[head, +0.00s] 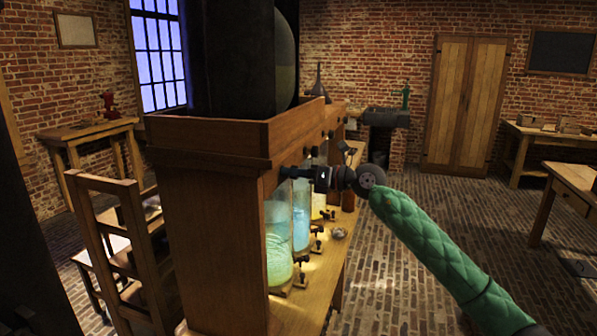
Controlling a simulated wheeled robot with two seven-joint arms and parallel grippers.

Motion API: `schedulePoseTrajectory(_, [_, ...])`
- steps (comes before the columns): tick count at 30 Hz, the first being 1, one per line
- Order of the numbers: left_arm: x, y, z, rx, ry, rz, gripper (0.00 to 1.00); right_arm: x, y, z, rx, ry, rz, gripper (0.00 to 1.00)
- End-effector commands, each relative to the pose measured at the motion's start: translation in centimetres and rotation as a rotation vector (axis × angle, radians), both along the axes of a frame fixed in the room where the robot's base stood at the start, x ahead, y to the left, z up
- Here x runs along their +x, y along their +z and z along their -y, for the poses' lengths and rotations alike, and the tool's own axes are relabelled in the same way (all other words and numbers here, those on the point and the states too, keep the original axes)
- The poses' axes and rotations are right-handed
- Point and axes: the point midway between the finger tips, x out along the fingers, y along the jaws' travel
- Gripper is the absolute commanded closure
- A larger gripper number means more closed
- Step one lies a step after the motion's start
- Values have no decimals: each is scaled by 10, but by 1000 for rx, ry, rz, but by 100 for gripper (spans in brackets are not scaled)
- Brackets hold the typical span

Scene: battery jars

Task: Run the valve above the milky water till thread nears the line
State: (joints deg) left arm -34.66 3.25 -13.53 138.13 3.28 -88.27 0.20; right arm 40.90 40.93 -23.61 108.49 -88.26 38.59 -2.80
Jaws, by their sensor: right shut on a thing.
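My right gripper (294,172) reaches in from the right and is shut on a valve at the front of the wooden trough (215,130). The valve itself is mostly hidden by the fingers. Below it stands a glass jar with cloudy yellow-green liquid (278,247). Behind that are a jar of pale blue liquid (301,225) and a jar of yellowish liquid (318,200). I cannot make out a thread or a line on any jar. My left gripper is out of view.
More dark valves (316,137) run along the trough's front. Small taps (302,264) sit by the jars' feet on the wooden bench (318,285). A wooden chair (120,240) stands at the left.

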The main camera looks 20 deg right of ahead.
Motion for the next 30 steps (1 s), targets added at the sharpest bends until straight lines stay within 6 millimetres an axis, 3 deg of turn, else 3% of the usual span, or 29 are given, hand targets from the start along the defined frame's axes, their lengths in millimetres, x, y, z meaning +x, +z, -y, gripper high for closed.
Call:
schedulePoseTrajectory(1, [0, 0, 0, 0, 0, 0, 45, 0, -1, 0, -1, -1, -2, 60])
schedulePoseTrajectory(5, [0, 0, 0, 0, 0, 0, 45, 0, -1, 0, -1, 0, -1, 36])
schedulePoseTrajectory(17, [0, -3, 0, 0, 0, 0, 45, -3, -2, 4, -2, -1, 0, 36])
schedulePoseTrajectory(30, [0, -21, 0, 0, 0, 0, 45, -25, -3, 37, -2, -1, 1, 36])
